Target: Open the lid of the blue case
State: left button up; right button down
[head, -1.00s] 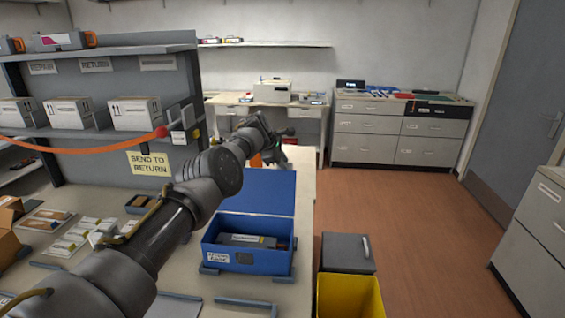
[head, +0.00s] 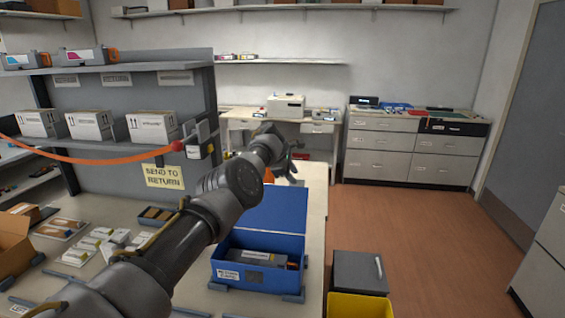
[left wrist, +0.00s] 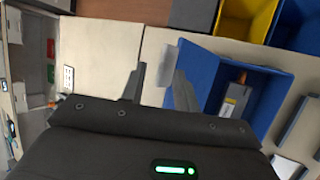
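The blue case (head: 262,282) stands on the bench with its front towards me. Its blue lid (head: 275,208) is swung open, away from me behind the box. A dark grey toner cartridge (head: 255,258) lies inside; it also shows in the left wrist view (left wrist: 236,98). My left gripper (head: 297,166) is beyond the lid's far edge, its fingers small and partly unclear. In the left wrist view my left gripper (left wrist: 158,78) has its two fingers apart with nothing clearly between them, close to the blue lid (left wrist: 192,62). My right gripper is in neither view.
A shelf unit with white boxes (head: 153,127) and a hanging orange strap (head: 95,160) stands at the left. Small parts (head: 100,238) lie on the bench at left. A grey box (head: 359,272) and a yellow bin (head: 358,305) stand right of the bench. The floor beyond is clear.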

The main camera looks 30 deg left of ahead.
pick_arm(q)
jog(key=b+v, duration=0.3)
jog(key=v, duration=0.5)
jog(key=shift+s+r, duration=0.15)
jog(key=shift+s, duration=0.1)
